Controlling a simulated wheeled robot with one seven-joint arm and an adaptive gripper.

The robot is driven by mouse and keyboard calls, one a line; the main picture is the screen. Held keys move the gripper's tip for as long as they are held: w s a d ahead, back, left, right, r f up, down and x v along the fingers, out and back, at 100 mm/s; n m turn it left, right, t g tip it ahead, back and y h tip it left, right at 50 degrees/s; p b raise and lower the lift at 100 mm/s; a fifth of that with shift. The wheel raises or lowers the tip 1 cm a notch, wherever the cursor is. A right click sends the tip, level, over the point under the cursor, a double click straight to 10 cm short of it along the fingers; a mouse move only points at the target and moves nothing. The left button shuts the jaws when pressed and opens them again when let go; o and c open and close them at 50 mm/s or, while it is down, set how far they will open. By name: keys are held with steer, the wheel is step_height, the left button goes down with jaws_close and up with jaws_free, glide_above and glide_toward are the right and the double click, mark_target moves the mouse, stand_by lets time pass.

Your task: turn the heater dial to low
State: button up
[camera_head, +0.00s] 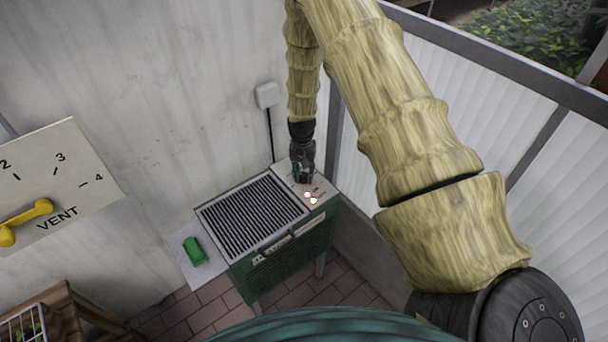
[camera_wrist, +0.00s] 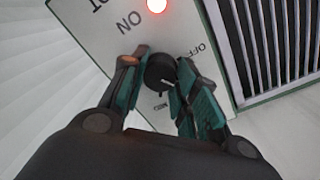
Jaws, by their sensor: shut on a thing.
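The green heater (camera_head: 285,250) stands against the wall, with a dark slatted grille on top and a pale control panel (camera_head: 318,184) at its right end. The heater dial (camera_wrist: 160,72) is a round black knob on that panel in the wrist view. My gripper (camera_wrist: 156,82) reaches down over the panel with its fingers on either side of the dial, shut on it. It also shows in the head view (camera_head: 303,178), where it hides the dial. The panel reads "ON" and "OFF"; another small label beside the dial is partly hidden. A red lamp (camera_wrist: 157,5) glows on the panel.
A side shelf (camera_head: 205,268) on the heater's left holds a green object (camera_head: 194,250). A vent board (camera_head: 70,190) with a yellow handle (camera_head: 28,220) is at far left. A wooden stand (camera_head: 75,310) is lower left. White panelled walls (camera_head: 470,110) stand close on the right.

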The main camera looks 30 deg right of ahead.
mark_target(303, 174)
steer(key=shift+w+r+m, duration=0.1)
steer(key=shift+m, duration=0.3)
steer(key=o, duration=1)
steer(key=shift+o, duration=0.2)
step_height(303, 174, up, 12)
steer(key=shift+w, duration=0.1)
stand_by(0.5)
